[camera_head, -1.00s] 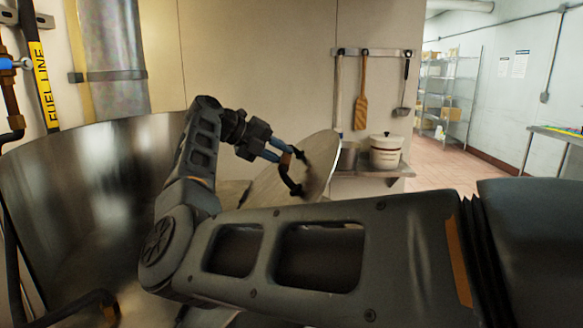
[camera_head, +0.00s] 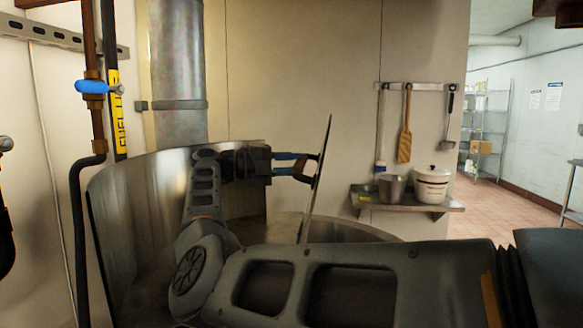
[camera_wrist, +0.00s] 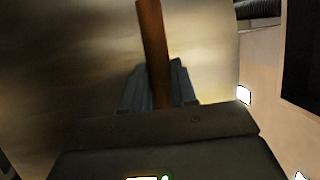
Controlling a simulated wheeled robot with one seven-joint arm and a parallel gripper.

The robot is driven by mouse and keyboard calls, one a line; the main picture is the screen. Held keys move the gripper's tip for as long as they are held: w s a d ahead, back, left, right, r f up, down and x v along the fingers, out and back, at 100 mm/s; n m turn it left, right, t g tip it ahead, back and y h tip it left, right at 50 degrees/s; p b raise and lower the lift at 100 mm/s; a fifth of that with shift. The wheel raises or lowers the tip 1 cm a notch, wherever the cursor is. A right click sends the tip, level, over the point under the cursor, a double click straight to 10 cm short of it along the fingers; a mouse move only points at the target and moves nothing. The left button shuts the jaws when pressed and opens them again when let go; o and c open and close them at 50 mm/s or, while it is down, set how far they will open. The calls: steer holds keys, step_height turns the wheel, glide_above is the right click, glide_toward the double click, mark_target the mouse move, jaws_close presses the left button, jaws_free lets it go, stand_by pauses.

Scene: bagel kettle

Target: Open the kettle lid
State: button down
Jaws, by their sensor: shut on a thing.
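The kettle lid (camera_head: 317,190) is a thin metal disc, seen almost edge-on and standing nearly upright in the head view. The kettle (camera_head: 345,232) is a large round metal vessel whose rim shows below the lid; its inside is mostly hidden by my arm. My gripper (camera_head: 307,168) reaches the lid from the left and is shut on the lid handle. In the wrist view the brown bar of the handle (camera_wrist: 153,40) runs between my blue-grey fingers (camera_wrist: 158,88), with the lid's blurred metal face (camera_wrist: 70,60) behind it.
A tall curved metal wall (camera_head: 130,205) stands left of my arm. Pipes with a blue valve (camera_head: 95,87) run up at the left. A wall shelf (camera_head: 405,205) with a grey pot (camera_head: 392,188) and a white crock (camera_head: 431,186) is to the right. Utensils hang above it.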

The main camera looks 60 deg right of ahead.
stand_by(0.3)
steer(key=c, duration=0.9)
jaws_free()
steer(key=shift+b+v, duration=1.25)
steer(key=shift+v, duration=2.65)
